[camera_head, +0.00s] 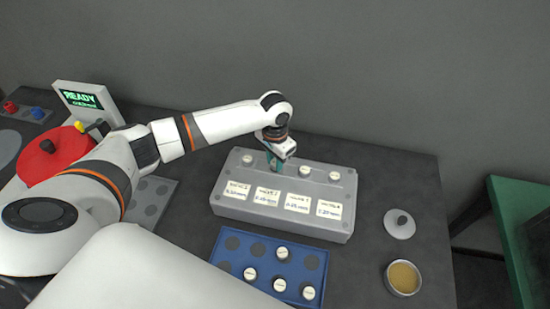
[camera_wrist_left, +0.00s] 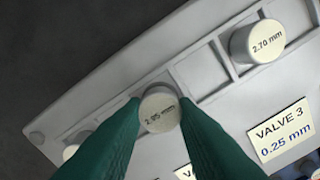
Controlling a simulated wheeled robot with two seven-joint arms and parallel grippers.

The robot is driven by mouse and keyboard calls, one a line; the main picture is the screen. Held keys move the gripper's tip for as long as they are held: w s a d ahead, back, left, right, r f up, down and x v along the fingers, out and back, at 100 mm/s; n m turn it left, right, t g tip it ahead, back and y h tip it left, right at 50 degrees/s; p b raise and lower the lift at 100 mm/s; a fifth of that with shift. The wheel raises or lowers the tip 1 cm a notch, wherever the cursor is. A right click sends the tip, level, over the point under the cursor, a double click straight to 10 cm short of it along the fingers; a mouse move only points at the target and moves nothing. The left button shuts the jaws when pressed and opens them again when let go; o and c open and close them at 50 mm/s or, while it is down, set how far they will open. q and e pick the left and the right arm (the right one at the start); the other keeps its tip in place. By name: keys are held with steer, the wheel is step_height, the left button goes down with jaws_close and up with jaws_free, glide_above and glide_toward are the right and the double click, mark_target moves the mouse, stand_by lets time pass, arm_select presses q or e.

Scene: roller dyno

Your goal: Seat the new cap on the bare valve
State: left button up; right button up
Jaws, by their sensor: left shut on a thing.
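My left gripper (camera_head: 276,165) is over the second position from the left on the grey valve block (camera_head: 275,216). In the left wrist view its green fingers are shut on a white cap (camera_wrist_left: 160,108), whose print looks like 2.95 mm. The cap is at or just above the block; I cannot tell whether it is fully down. The valve under it is hidden. A 2.70 mm cap (camera_wrist_left: 256,42) sits at the valve 3 position, and another cap (camera_head: 335,176) at the far right. A cap (camera_wrist_left: 71,151) partly shows at the left position. My right gripper is not in view.
A blue tray (camera_head: 222,254) with several white caps and dark wells lies in front of the block. A grey knobbed lid (camera_head: 399,223) and a round tin (camera_head: 403,278) are at right. A READY screen (camera_head: 84,98) and a red disc (camera_head: 50,160) are at left.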

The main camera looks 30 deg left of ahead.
arm_select(q)
steer(key=shift+f, duration=0.2)
stand_by(0.3)
steer(key=o, duration=1.3)
steer(key=shift+f, duration=0.1)
step_height(320, 180, up, 5)
steer(key=p, duration=0.5)
steer(key=shift+f, duration=0.1)
steer(key=shift+r, duration=1.1)
